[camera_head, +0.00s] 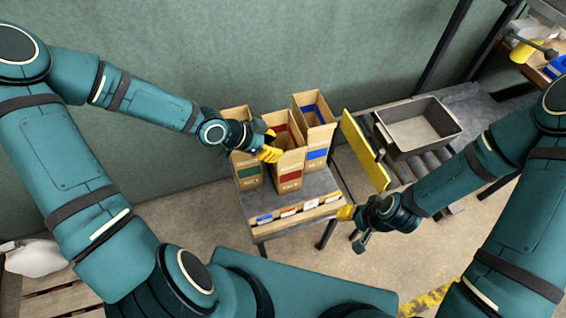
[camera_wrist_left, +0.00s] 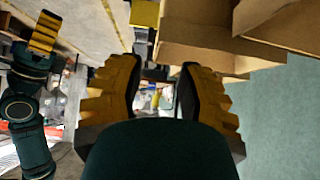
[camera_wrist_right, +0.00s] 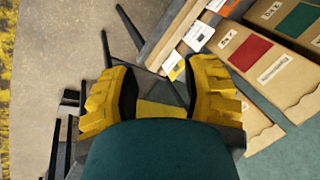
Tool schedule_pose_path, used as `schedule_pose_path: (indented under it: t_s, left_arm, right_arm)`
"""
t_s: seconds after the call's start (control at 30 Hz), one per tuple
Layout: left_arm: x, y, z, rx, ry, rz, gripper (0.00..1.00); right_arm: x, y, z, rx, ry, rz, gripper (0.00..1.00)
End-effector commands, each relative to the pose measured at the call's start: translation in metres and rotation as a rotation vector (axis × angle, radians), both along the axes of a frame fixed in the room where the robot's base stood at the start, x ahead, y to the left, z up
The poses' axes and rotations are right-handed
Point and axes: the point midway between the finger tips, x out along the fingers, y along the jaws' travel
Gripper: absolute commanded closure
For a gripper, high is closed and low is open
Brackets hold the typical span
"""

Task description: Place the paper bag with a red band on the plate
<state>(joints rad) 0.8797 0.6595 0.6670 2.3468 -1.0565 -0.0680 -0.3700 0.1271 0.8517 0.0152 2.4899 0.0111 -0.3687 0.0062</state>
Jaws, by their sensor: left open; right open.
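The paper bag with a red band (camera_head: 289,162) stands upright and open-topped on a small grey table (camera_head: 318,184), between a green-banded bag (camera_head: 247,174) and a blue-banded bag (camera_head: 316,137). My left gripper (camera_head: 268,152) is open at the upper left of the red-banded bag; whether it touches is unclear. In the left wrist view nothing is clearly held between its fingers (camera_wrist_left: 157,95). My right gripper (camera_head: 345,213) is open by the table's front right corner. The right wrist view shows the red-banded bag (camera_wrist_right: 262,70) beyond its fingers. I cannot clearly identify a plate.
A grey bin (camera_head: 418,127) sits on a roller conveyor at the right. An upright yellow panel (camera_head: 364,150) stands between the bags and the bin. Coloured labels (camera_head: 290,211) line the table's front edge. A green wall is behind. Open floor (camera_head: 350,265) lies in front.

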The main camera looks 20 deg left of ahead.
Motion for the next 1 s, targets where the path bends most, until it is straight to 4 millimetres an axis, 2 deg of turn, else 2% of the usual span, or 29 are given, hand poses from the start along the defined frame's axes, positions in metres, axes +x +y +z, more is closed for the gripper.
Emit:
schedule_pose_path:
  t_s: [0.1,0.43,0.7,1.0]
  left_arm:
    - [0.005,-0.008,-0.012,0.002,-0.001,-0.003,0.64]
    - [0.011,-0.018,-0.020,0.002,-0.001,-0.001,0.64]
    - [0.022,-0.039,-0.040,0.002,-0.001,-0.003,0.64]
    - [0.029,-0.048,-0.050,0.001,0.000,0.001,0.64]
  right_arm:
    - [-0.004,0.001,-0.012,0.002,0.008,0.006,0.53]
    - [-0.007,0.001,-0.021,0.003,0.015,0.012,0.53]
    - [-0.013,0.003,-0.044,0.007,0.030,0.024,0.53]
    - [-0.016,0.003,-0.050,0.008,0.034,0.029,0.53]
